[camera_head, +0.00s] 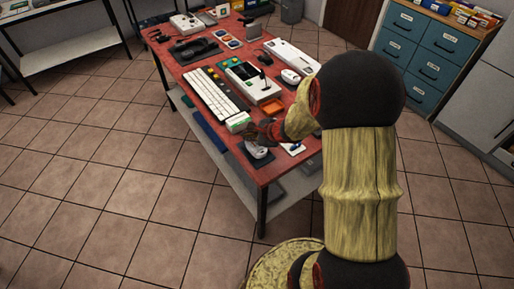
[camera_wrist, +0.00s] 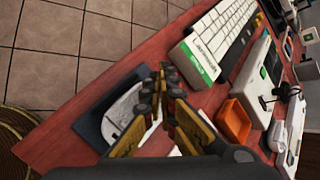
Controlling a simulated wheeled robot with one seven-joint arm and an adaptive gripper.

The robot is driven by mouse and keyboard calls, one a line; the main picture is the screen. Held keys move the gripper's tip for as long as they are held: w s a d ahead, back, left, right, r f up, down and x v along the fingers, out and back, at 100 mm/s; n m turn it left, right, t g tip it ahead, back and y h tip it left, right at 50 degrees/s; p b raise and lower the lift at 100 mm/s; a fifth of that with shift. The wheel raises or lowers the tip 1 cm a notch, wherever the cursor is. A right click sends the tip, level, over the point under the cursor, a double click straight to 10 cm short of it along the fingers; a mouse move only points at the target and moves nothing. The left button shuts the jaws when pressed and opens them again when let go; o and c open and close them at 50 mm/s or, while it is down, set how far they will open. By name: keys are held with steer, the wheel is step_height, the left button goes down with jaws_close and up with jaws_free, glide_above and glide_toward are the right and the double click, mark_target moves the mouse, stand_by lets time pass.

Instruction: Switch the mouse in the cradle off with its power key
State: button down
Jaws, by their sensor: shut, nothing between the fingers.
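A white mouse (camera_wrist: 122,108) lies in a dark blue, shallow holder (camera_wrist: 92,122) near the table's edge, and looks like the mouse in the cradle. In the head view the mouse (camera_head: 257,151) shows just below my gripper (camera_head: 256,131). In the wrist view my gripper (camera_wrist: 164,72) is shut and empty, its fingertips together above the table beside the mouse. Its left finger covers part of the mouse's right side. I cannot make out the power key. A second white mouse (camera_head: 290,76) lies farther back on the table.
The red table (camera_head: 275,172) is crowded: a white keyboard (camera_head: 208,92), a green-labelled white box (camera_wrist: 200,58), an orange tray (camera_wrist: 236,120), a grey device with a small stick (camera_head: 250,82). A strip of bare red tabletop lies between the mouse and the box.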

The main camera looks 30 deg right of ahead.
stand_by(0.3)
steer(key=shift+r+p, duration=0.5)
steer(key=shift+r, duration=0.3)
step_height(320, 180, up, 6)
steer(key=p, duration=0.4)
stand_by(0.5)
